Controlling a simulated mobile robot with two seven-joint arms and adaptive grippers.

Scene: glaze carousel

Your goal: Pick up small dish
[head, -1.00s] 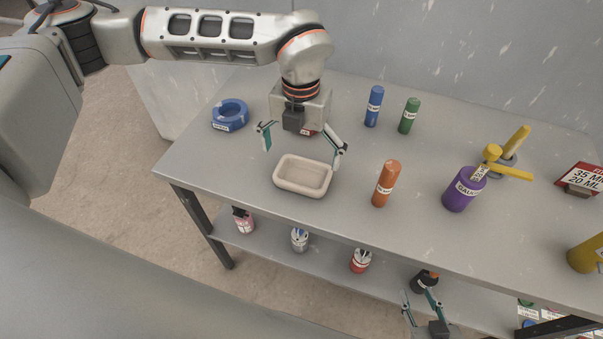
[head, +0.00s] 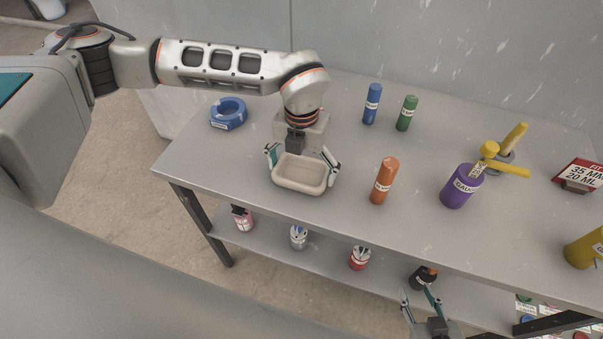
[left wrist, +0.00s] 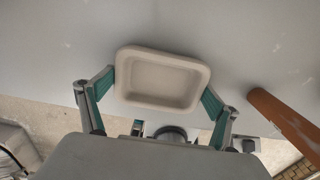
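The small dish (head: 300,188) is a beige rectangular tray with rounded corners, near the front left of the grey table. My left gripper (head: 301,163) is over it, with one finger against each short side. In the left wrist view, the dish (left wrist: 162,80) sits between the two teal fingertips (left wrist: 160,88), which appear to touch its outer walls. I cannot tell whether it is clear of the tabletop. My right gripper (head: 420,296) is low at the bottom edge of the head view, its fingers apart and empty.
Several small bottles stand on the lower shelf (head: 325,262).

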